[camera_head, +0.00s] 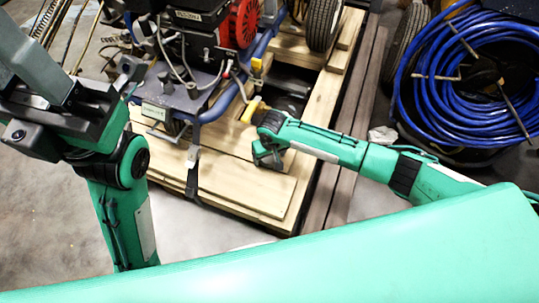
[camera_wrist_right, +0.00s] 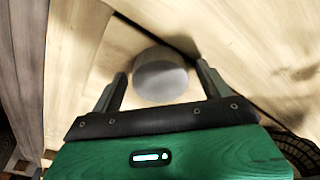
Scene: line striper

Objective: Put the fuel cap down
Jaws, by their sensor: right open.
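The fuel cap (camera_wrist_right: 160,76), a round grey disc-like piece, shows in the right wrist view against the pale wooden boards. My right gripper (camera_wrist_right: 163,84) is open, with one finger on each side of the cap and visible space beside it. In the head view my right gripper (camera_head: 268,158) is low over the boards at the front of the pallet. The cap cannot be made out there. My left arm (camera_head: 125,170) stands at the left of the head view; its jaws cannot be made out clearly.
The line striper (camera_head: 205,50), with engine and blue frame, stands on the wooden pallet (camera_head: 240,185). A strap (camera_head: 193,170) hangs over the boards. A coiled blue hose (camera_head: 480,75) lies at the right. The front boards have bare room.

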